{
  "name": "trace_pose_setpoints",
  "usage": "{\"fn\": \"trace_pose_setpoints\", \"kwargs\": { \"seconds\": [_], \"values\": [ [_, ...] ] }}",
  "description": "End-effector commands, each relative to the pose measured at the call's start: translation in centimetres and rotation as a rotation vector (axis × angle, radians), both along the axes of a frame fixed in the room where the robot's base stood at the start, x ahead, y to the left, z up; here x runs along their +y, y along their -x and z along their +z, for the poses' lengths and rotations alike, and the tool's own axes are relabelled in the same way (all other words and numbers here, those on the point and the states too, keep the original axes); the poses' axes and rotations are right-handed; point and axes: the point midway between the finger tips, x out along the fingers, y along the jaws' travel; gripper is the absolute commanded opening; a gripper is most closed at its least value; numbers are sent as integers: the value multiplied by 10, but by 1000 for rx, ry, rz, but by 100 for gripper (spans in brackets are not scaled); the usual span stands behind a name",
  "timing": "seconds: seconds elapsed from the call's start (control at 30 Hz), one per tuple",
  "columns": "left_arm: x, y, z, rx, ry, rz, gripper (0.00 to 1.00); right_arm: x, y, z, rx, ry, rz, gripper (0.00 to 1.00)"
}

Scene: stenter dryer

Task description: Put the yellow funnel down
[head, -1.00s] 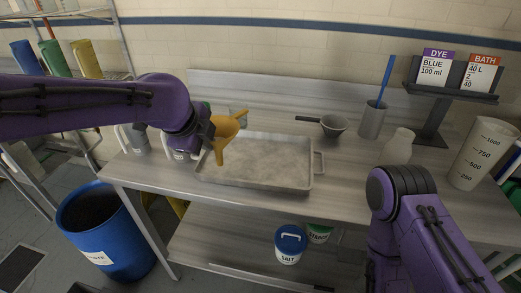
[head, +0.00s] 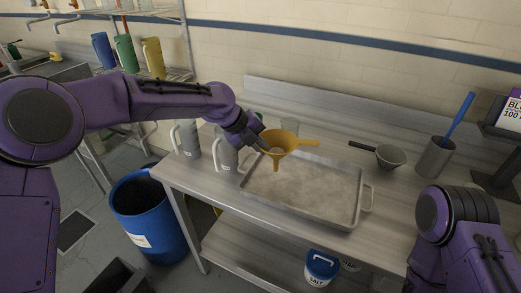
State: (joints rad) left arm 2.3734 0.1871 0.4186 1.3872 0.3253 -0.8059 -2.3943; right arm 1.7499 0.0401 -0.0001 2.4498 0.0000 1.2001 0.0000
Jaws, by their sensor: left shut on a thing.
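The yellow funnel (head: 279,142) is upright, with its wide mouth up, its spout down and its handle pointing right. My left gripper (head: 262,139) is shut on the funnel's left side. It holds the funnel over the back left part of the grey metal tray (head: 330,223). Whether the spout touches the tray cannot be told. My right arm is at the lower right, and its gripper is out of view.
The tray stands on a steel table (head: 386,235). Grey jugs (head: 187,139) stand left of it. A small strainer (head: 390,156) and a metal cup (head: 434,158) with a blue stick stand to the right. A blue bin (head: 148,215) is on the floor at left.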

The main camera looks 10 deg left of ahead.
Motion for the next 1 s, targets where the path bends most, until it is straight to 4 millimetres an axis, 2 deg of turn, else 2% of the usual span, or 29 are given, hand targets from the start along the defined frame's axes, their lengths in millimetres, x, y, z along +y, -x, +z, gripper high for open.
{"fn": "trace_pose_setpoints", "kwargs": {
  "seconds": [0.07,0.2,0.3,0.43,0.5,0.53,0.83,1.0],
  "values": [
    [4,-6,-9,4,0,2,0,0,0,6,0,0,0,100],
    [4,-4,-33,2,-1,2,0,0,0,10,0,0,0,100],
    [4,-4,-38,1,-1,2,0,0,0,9,0,0,0,100],
    [4,-4,-38,1,-1,2,0,0,0,9,0,0,0,100],
    [4,-4,-38,1,-2,2,30,0,0,9,0,0,0,100],
    [4,-4,-38,1,-2,2,33,0,0,9,0,0,0,100],
    [5,-4,-36,0,0,3,33,0,0,7,0,0,0,100],
    [20,3,-13,-6,2,4,33,0,0,-2,0,0,0,100]
  ]
}}
